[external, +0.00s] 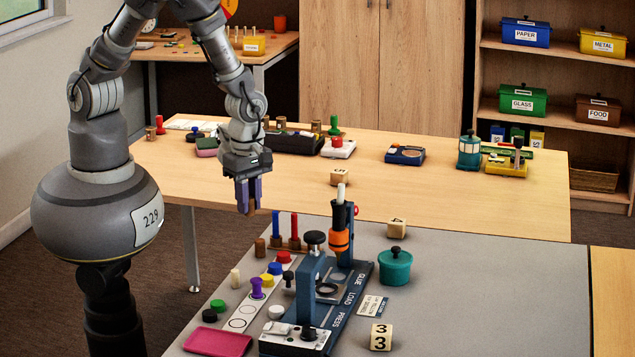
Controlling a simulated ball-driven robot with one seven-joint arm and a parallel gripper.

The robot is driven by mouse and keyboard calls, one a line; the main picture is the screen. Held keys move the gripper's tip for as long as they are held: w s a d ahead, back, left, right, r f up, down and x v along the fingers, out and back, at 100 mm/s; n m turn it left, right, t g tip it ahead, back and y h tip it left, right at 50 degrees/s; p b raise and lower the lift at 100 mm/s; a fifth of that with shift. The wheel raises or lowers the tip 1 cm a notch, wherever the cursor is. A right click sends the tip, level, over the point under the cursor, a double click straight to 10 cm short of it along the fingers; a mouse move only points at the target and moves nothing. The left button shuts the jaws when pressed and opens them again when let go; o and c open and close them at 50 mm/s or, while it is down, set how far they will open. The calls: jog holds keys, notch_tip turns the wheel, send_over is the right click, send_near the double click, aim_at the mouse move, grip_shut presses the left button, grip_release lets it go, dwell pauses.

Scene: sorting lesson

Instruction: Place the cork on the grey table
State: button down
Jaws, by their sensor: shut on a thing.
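My gripper (248,196) points down with its purple fingers shut on a small brown piece, which looks like the cork (252,209). Most of the cork is hidden between the fingers; only its lower part shows. The gripper is in the air, in the picture just left of the back left corner of the grey table (480,275). The held cork appears clear of any surface. The grey table fills the lower right of the view.
On the grey table, a blue press (310,290), a teal pot (395,266), number blocks (381,337), a pink slab (218,342), and several pegs and coloured caps crowd the left half. Its right side is bare. A wooden table (480,205) with other items stands behind.

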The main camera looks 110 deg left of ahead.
jog(key=d, duration=0.3)
send_near(244, 276)
jog(key=shift+f+b, duration=2.9)
jog(key=shift+f, duration=0.3)
jog(key=c, duration=1)
grip_release()
jog(key=shift+r, duration=0.1)
notch_tip(244, 276, up, 12)
jog(key=p, duration=0.8)
jog(key=shift+r+p, duration=0.2)
jog(key=shift+p, duration=0.15)
